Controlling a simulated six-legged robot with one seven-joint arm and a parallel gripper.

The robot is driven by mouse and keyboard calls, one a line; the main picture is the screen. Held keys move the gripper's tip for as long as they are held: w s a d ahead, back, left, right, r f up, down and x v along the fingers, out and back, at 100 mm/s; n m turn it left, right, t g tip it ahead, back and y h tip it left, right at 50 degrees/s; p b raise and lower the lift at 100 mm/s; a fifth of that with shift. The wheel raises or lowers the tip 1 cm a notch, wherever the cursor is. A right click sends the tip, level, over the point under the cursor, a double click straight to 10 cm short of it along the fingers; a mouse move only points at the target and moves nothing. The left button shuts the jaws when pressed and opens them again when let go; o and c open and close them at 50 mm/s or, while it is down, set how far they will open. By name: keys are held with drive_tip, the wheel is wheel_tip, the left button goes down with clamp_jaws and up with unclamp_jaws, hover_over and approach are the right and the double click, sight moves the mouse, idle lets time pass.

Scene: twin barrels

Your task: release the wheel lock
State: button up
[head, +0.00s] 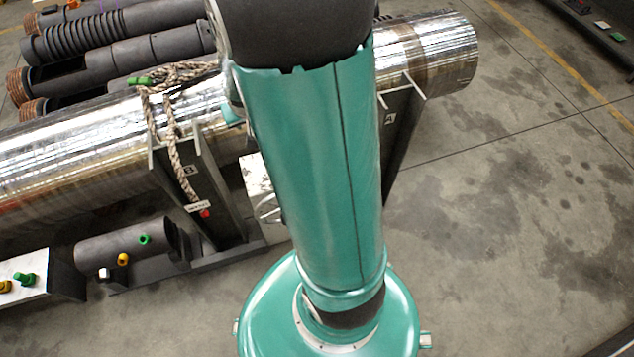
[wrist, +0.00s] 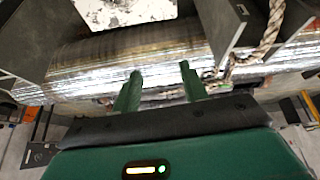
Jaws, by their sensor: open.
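My gripper (wrist: 161,72) shows in the wrist view with its two green fingers apart and nothing between them. The fingertips lie in front of the shiny metal barrel (wrist: 90,70); I cannot tell whether they touch it. The barrel also spans the head view (head: 70,150), resting on dark supports marked A and B. No wheel lock can be made out for certain. In the head view, a pale plate with a ring-shaped metal part (head: 268,209) is partly hidden behind my arm. A pale, speckled plate (wrist: 120,10) shows at the top of the wrist view.
A knotted rope (head: 171,150) hangs over the barrel, with a red-tipped tag (head: 205,213) near its low end. A dark cylinder (head: 125,247) with coloured knobs lies at lower left. Dark pipes (head: 120,45) are stacked behind.

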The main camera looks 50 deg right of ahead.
drive_tip(key=s+d+f+m, duration=0.1)
drive_tip(key=s+d+f, duration=0.1)
drive_tip(key=d+f, duration=0.5)
drive_tip(key=s+d+f+m, duration=0.1)
drive_tip(key=d+f, duration=0.3)
drive_tip(key=f, duration=0.8)
drive_tip(key=s+d+f+m+g, duration=0.1)
drive_tip(key=s+f, duration=0.6)
drive_tip(key=f, duration=0.3)
drive_tip(key=s+d+f, duration=0.2)
drive_tip(key=s+f, duration=0.5)
drive_tip(key=f, duration=0.4)
drive_tip(key=x, duration=1.3)
drive_tip(key=shift+s+d, duration=0.1)
drive_tip(key=shift+s, duration=0.05)
clamp_jaws()
